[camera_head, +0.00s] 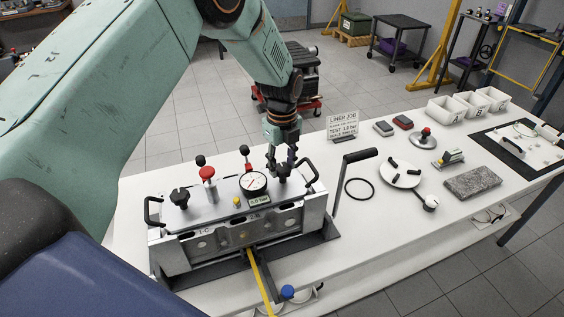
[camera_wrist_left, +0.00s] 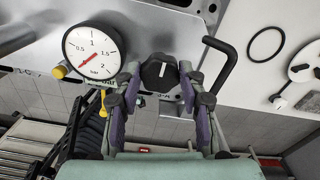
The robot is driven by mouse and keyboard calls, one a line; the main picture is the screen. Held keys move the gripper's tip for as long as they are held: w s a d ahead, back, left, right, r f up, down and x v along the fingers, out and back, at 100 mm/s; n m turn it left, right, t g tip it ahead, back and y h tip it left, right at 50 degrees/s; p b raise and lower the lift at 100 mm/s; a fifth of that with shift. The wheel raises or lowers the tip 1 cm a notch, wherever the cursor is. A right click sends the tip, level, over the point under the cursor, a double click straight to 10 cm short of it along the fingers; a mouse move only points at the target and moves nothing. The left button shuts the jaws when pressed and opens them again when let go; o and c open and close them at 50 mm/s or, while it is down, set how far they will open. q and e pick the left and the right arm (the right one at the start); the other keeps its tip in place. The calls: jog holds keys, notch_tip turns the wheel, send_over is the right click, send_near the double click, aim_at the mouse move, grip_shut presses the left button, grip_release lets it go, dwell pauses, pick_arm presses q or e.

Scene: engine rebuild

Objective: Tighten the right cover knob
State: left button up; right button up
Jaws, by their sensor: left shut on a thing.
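The right cover knob (camera_head: 284,170) is black and sits on the right end of the grey metal cover (camera_head: 222,188). My left gripper (camera_head: 283,160) comes down from above and is shut on this knob. In the left wrist view the knob (camera_wrist_left: 160,72) shows a white line on its top, between the fingers of my left gripper (camera_wrist_left: 158,85). The left cover knob (camera_head: 180,197) is black and stands free at the cover's left end. A pressure gauge (camera_head: 253,184) stands beside the right knob; in the left wrist view its red needle points low left. My right gripper is not in view.
A black handle (camera_head: 309,170) rises at the cover's right end. A black crank (camera_head: 345,180) stands beyond it. A red-knobbed valve (camera_head: 208,173) is left of the gauge. A black ring (camera_head: 359,189) and a white round plate (camera_head: 399,175) lie on the white bench right.

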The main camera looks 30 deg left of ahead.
aim_at(282, 167)
pick_arm(q)
jog(key=shift+w, duration=0.1)
jog(key=o, duration=1.1)
jog(key=shift+o, duration=0.2)
notch_tip(282, 167, up, 12)
jog(key=shift+s, duration=0.2)
